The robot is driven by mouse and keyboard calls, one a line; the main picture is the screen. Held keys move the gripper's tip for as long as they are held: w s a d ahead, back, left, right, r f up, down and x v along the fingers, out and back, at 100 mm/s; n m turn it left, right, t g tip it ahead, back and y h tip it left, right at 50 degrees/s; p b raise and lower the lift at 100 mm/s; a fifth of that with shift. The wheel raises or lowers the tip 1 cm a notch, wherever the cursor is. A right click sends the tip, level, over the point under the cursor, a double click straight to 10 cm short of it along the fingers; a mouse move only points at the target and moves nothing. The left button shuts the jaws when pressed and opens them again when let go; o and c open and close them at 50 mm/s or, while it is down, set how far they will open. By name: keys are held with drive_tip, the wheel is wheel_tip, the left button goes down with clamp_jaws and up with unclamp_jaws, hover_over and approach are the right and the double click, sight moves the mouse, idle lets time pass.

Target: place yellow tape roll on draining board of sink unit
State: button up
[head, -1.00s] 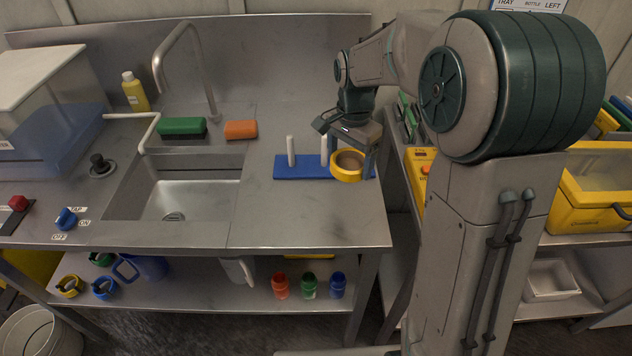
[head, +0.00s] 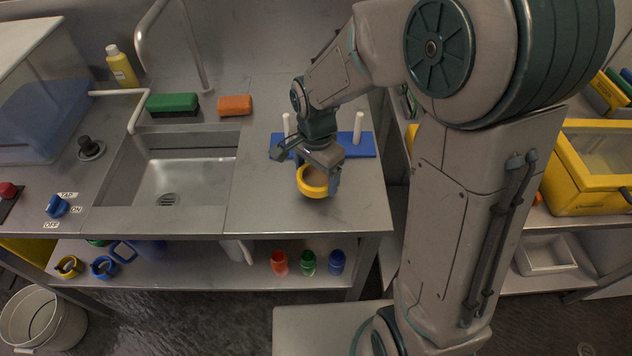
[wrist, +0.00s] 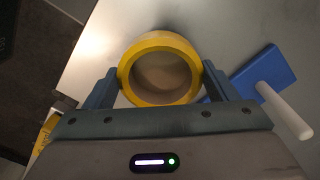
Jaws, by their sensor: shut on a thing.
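The yellow tape roll (head: 312,184) is held between the two fingers of my gripper (head: 318,178) over the draining board (head: 270,205), the flat steel part right of the basin. In the wrist view the roll (wrist: 160,98) sits between the fingertips of my gripper (wrist: 160,90), one on each side, with its hole facing the camera. I cannot tell whether the roll touches the steel or hangs just above it. The sink unit's basin (head: 185,180) is to the left of my gripper.
A blue base (head: 362,147) with two white pegs stands just behind my gripper. An orange sponge (head: 235,105) and a green block (head: 172,103) lie behind the basin. The board's front and right edges are near, with clear steel left of the roll.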

sight(315, 182)
drive_tip(key=shift+a+f, duration=0.1)
drive_tip(key=shift+f, duration=2)
drive_tip(key=shift+f, duration=0.2)
drive_tip(key=o, duration=1)
drive_tip(key=shift+r, duration=0.1)
